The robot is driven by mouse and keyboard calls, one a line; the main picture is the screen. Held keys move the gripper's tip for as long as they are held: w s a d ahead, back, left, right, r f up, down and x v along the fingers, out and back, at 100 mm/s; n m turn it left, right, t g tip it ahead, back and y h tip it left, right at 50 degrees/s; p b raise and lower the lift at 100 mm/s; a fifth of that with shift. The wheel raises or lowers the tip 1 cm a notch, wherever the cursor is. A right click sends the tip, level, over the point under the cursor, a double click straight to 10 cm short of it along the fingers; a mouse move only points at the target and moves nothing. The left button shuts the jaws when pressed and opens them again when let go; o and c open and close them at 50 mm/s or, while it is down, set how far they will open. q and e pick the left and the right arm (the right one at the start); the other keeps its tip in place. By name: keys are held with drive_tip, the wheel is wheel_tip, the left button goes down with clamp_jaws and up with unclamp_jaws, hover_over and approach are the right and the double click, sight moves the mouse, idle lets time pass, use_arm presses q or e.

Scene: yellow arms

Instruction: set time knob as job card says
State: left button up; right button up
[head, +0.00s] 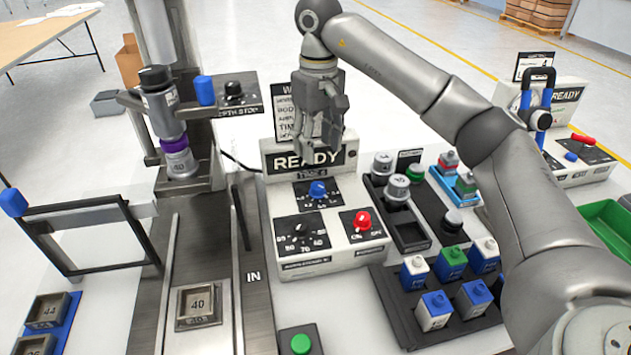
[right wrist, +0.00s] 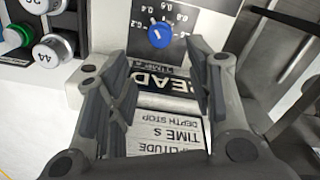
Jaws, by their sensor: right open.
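A blue knob (head: 318,189) sits on a black dial plate on the white control box; it also shows in the right wrist view (right wrist: 160,35), with decimal marks around it. Its white pointer appears to lean toward the low-number side; the exact setting is too small to read. The job card (head: 285,112) stands behind the READY sign (head: 308,158). In the right wrist view the card (right wrist: 165,135) shows lines for time, amplitude and depth stop; its values are hidden or unreadable. My right gripper (head: 325,125) is open and empty, above the sign and apart from the knob. My left gripper is out of view.
A black knob (head: 300,231) and a red knob (head: 362,221) sit close to the blue one. Grey cylinders (head: 397,187) stand in a rack to the right, with blue- and green-capped blocks (head: 433,310) in front. A metal press column (head: 200,150) stands left.

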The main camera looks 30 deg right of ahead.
sight(318, 185)
wheel_tip(318, 185, down, 10)
drive_tip(key=shift+f, duration=0.2)
idle(0.3)
drive_tip(key=c, duration=1)
drive_tip(key=shift+c, duration=0.2)
